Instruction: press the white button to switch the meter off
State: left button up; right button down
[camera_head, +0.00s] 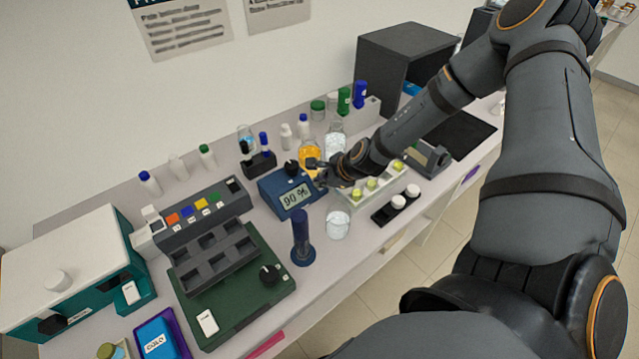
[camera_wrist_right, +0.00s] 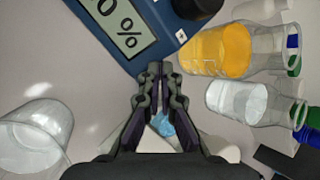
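The blue meter (camera_head: 283,190) stands on the bench, its display reading 90 %. It also shows in the right wrist view (camera_wrist_right: 165,17), display partly cut off at the top. A small white button with a dark mark (camera_wrist_right: 182,36) sits near its corner. My right gripper (camera_head: 320,172) is at the meter's right end and hides that corner in the head view. In the wrist view its fingertips (camera_wrist_right: 161,68) are together, empty, just below the button in the picture. I see no contact with the button. My left gripper is not in view.
A glass beaker (camera_head: 338,224) and a dark blue cylinder (camera_head: 302,240) stand in front of the meter. A rack with yellow-green items (camera_head: 372,187) lies to the right.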

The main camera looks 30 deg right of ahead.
jog(key=shift+s+a+f, duration=0.1)
jog(key=shift+s+f, duration=0.3)
jog(key=shift+f, duration=0.1)
jog(key=shift+w+r, duration=0.3)
jog(key=shift+r, duration=0.1)
jog(key=shift+w+d+r, duration=0.15)
jog(key=shift+w+d, duration=0.05)
jog(key=shift+d, duration=0.1)
jog(key=shift+r+p, duration=0.15)
jog(key=shift+p, duration=0.15)
jog(key=shift+w+r+p, duration=0.15)
jog(key=shift+r+p, duration=0.05)
jog(key=shift+p, duration=0.1)
notch_tip(320, 180, up, 6)
jog(key=p, duration=0.6)
jog(key=shift+a+f, duration=0.1)
jog(key=shift+f, duration=0.1)
jog(key=shift+w+f, duration=0.1)
jog(key=shift+f, duration=0.1)
